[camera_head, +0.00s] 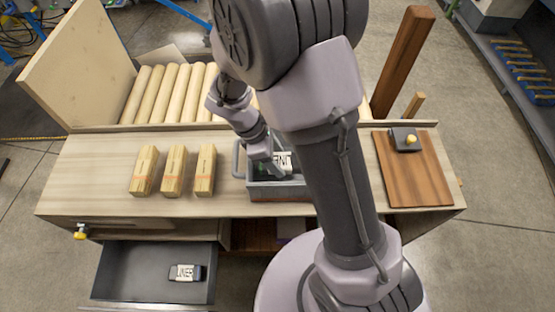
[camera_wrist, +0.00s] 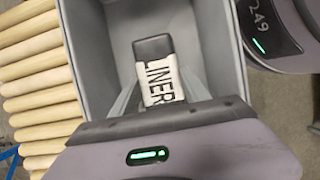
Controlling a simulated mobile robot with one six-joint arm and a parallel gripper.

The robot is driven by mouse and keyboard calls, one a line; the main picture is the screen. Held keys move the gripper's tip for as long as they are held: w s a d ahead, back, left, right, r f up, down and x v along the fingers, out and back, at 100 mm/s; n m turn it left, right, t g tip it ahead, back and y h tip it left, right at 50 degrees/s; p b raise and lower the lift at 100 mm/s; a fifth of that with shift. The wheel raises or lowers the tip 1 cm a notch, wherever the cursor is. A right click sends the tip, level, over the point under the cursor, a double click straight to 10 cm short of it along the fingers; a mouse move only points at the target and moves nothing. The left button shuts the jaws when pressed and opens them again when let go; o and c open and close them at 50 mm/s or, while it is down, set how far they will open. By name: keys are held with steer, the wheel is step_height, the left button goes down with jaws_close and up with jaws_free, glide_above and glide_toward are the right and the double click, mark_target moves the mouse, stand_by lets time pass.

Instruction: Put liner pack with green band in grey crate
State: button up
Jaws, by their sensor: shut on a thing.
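The grey crate (camera_head: 280,190) stands on the bench, partly hidden behind my arm. Its grey inner walls (camera_wrist: 100,45) fill much of the wrist view. My gripper (camera_head: 270,163) is shut on a liner pack (camera_head: 281,163), held at the crate's opening. In the wrist view the pack (camera_wrist: 162,80) shows a white LINER label and a dark end, between my fingers (camera_wrist: 158,92). A little green shows beside its label in the head view. I cannot tell whether it touches the crate floor. Another liner pack (camera_head: 186,273) with a dark end lies in the open drawer (camera_head: 135,268).
Three wooden blocks (camera_head: 174,170) stand left of the crate. Several dowels (camera_head: 165,92) lie in a rack behind.

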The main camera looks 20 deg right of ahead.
steer(key=shift+f+b, duration=0.3)
steer(key=shift+f, duration=0.15)
steer(key=shift+f, duration=0.1)
steer(key=o, duration=1.4)
